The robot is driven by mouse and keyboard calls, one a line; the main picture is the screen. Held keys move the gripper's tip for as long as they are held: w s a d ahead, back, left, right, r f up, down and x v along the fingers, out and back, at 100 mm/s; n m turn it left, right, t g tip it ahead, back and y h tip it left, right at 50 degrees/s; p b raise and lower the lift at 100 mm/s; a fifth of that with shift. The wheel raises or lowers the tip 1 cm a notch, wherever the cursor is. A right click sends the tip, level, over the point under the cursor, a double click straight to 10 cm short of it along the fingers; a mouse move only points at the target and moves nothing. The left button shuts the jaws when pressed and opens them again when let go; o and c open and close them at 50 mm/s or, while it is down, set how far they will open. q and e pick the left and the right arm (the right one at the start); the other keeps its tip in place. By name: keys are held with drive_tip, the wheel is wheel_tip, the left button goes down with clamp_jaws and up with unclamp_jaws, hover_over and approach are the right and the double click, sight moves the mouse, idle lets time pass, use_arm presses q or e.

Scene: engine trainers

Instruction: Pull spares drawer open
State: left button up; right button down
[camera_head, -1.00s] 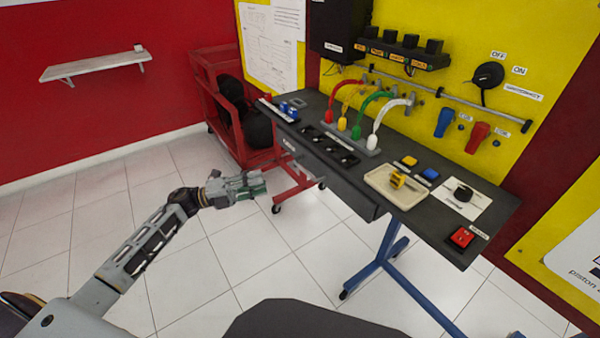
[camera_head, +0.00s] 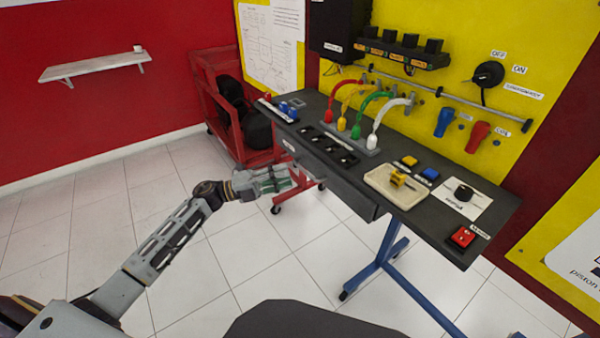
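The spares drawer is the dark drawer (camera_head: 345,188) under the front edge of the grey worktable. It looks shut, and its small label is partly in view at its left end. My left gripper (camera_head: 302,178) is in front of the drawer's left part, fingers pointing right toward it. Its fingers look apart with nothing between them. It partly covers the drawer front, so the handle is hard to make out and I cannot tell whether the fingers touch it. My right gripper is not in view.
The worktable (camera_head: 420,222) carries coloured hoses (camera_head: 378,118), a cream tray (camera_head: 382,184) with a yellow part, and a red switch (camera_head: 463,236). A red trolley (camera_head: 232,125) stands behind the gripper. The tiled floor in front is clear.

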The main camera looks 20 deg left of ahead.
use_arm(q)
drive_tip(key=shift+x, duration=2.95)
clamp_jaws()
